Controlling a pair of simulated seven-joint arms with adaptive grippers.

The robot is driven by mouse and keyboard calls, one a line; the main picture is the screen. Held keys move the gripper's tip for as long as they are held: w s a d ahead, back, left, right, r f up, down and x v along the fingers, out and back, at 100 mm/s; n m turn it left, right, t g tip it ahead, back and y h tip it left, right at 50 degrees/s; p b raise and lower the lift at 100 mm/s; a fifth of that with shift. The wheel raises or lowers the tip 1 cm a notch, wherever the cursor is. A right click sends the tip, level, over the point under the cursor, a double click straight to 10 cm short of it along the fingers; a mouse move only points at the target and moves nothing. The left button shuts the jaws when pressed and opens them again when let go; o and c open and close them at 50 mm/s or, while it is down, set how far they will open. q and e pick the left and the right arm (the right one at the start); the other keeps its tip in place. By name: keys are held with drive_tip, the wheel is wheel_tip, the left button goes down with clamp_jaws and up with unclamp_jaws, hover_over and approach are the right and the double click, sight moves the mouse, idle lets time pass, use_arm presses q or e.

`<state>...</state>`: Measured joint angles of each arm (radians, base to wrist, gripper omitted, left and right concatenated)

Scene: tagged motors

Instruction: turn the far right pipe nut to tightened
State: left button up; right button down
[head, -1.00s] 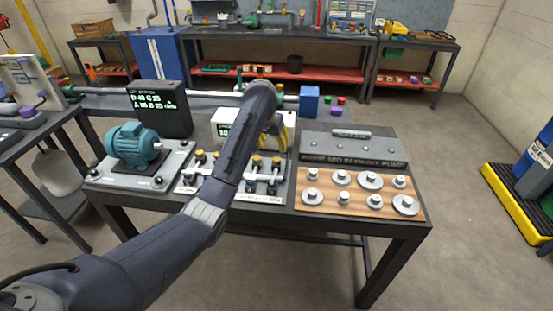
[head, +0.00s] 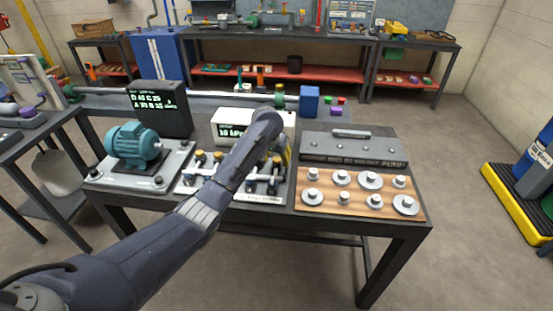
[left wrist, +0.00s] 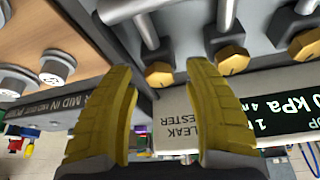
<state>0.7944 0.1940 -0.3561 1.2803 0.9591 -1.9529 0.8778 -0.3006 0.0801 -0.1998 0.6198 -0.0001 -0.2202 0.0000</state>
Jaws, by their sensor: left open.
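The pipe board (head: 236,197) lies mid-bench with brass hex nuts on grey pipes. In the left wrist view, turned about half round from the head view, the far right pipe nut (left wrist: 160,75) shows beside the leak tester. Two more brass nuts, the middle one (left wrist: 232,60) and another (left wrist: 305,45), follow to its right there. My left gripper (left wrist: 161,70) is open, its yellow fingers on either side of the far right nut; contact cannot be told. In the head view my left gripper (head: 286,153) is over the board's right back corner, partly hidden by my arm.
The leak tester (head: 231,131) stands right behind the board. The wooden plate with several bolts and washers (head: 350,204) and a grey block (head: 352,150) are close on the right. A teal motor (head: 133,146) and a black display (head: 170,105) are left.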

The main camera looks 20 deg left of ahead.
idle(0.3)
use_arm(q)
clamp_jaws()
idle(0.3)
